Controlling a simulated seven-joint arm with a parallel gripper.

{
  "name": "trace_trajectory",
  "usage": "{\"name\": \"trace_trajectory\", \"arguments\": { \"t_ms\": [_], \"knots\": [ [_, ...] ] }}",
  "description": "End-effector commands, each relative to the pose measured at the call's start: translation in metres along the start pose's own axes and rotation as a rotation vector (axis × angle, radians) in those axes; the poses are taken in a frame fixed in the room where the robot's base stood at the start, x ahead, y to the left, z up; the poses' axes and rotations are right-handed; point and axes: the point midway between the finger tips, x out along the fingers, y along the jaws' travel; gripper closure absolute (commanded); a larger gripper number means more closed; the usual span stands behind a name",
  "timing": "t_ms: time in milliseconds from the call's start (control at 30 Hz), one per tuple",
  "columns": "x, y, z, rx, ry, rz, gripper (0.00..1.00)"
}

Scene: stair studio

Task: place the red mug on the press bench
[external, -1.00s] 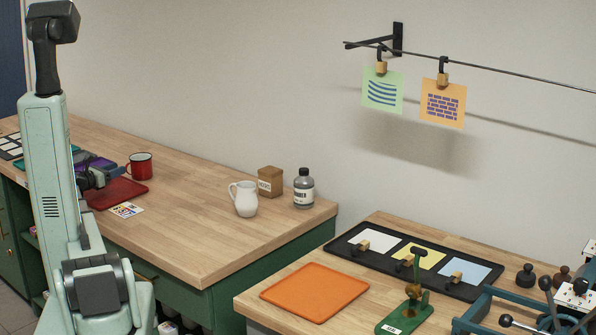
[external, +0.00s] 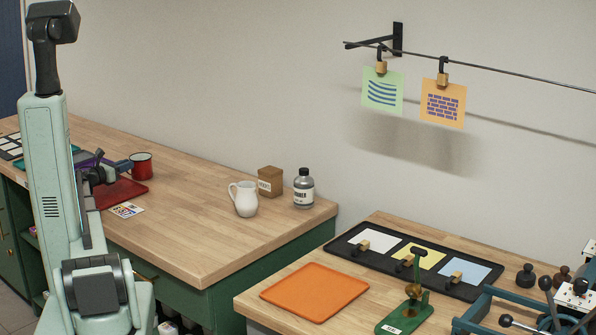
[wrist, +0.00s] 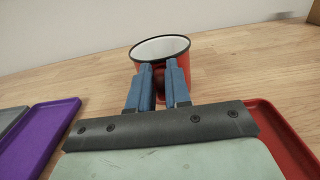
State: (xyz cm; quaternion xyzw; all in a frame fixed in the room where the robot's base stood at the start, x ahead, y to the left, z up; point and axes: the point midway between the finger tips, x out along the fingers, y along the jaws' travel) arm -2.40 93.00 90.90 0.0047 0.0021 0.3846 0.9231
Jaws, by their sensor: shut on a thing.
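The red mug (external: 141,167) stands upright on the wooden bench at the left, just behind a red tray. In the wrist view the mug (wrist: 160,48) shows its white inside and dark rim, with its handle towards me. My gripper (external: 128,165) is at the mug's left side. In the wrist view its blue fingers (wrist: 158,78) are shut on the mug's handle, which is partly hidden between them. The press bench (external: 350,318) is the separate wooden bench at the lower right.
The red tray (external: 122,192) lies under my gripper; a purple tray (wrist: 45,135) is to its left. A white jug (external: 244,199), brown box (external: 270,181) and bottle (external: 303,188) stand farther right. The press bench holds an orange mat (external: 315,292), black tray (external: 350,250) and green stand (external: 404,318).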

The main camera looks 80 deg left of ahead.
Motion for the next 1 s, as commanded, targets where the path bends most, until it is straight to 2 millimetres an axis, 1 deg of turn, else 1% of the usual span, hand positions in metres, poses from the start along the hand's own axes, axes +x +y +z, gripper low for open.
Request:
{"name": "trace_trajectory", "arguments": {
  "t_ms": [33, 100, 700, 867, 1000],
  "knots": [
    [0.0, 0.0, 0.0, 0.0, 0.0, 0.0, 0.94],
    [0.0, 0.0, 0.0, 0.0, 0.0, 0.0, 1.0],
    [0.0, 0.0, 0.001, 0.0, -0.001, 0.0, 1.0],
    [0.0, 0.0, 0.005, 0.001, -0.001, 0.0, 1.0],
    [0.0, 0.0, 0.012, 0.001, -0.001, 0.0, 1.0]
  ]
}}
